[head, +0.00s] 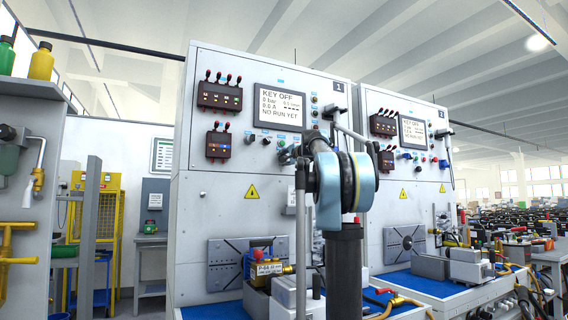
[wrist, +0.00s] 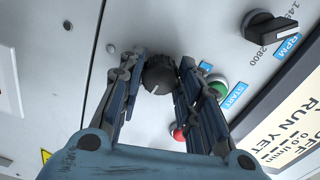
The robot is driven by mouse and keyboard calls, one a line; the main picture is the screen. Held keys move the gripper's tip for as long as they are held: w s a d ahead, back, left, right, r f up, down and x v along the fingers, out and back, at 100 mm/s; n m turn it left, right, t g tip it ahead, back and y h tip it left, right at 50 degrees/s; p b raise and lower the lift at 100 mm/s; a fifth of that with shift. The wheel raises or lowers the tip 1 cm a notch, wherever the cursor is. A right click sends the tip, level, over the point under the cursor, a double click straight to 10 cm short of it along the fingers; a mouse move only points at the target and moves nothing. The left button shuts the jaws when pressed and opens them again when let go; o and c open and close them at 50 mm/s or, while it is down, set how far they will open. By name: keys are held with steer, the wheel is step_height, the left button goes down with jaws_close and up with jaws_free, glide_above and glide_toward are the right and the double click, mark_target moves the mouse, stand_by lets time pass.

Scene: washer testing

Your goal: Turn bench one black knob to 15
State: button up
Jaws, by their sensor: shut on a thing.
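A round black knob (wrist: 159,77) sits on the white panel of bench one in the wrist view. My gripper (wrist: 158,68) is shut on it, with one finger on each side. A short pale mark shows on the knob's face, toward the lower part in the picture. Any scale around this knob is hidden or not readable. In the head view, my gripper (head: 287,153) is at the panel of bench one (head: 225,190), and my arm partly covers that area. The knob itself cannot be made out there.
Near the knob are a green START button (wrist: 219,88), a red button (wrist: 178,133) and a black RPM selector (wrist: 273,31). The bench one screen (head: 279,106) reads KEY OFF, 0 bar, NO RUN YET. A yellow P-04 pump (head: 262,269) stands below.

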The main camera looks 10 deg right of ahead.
steer(key=m, duration=0.5)
steer(key=shift+f+m, duration=0.1)
steer(key=shift+m, duration=0.2)
stand_by(0.4)
steer(key=o, duration=1)
steer(key=shift+w, duration=0.1)
steer(key=shift+o, duration=0.4)
steer(key=v, duration=1.2)
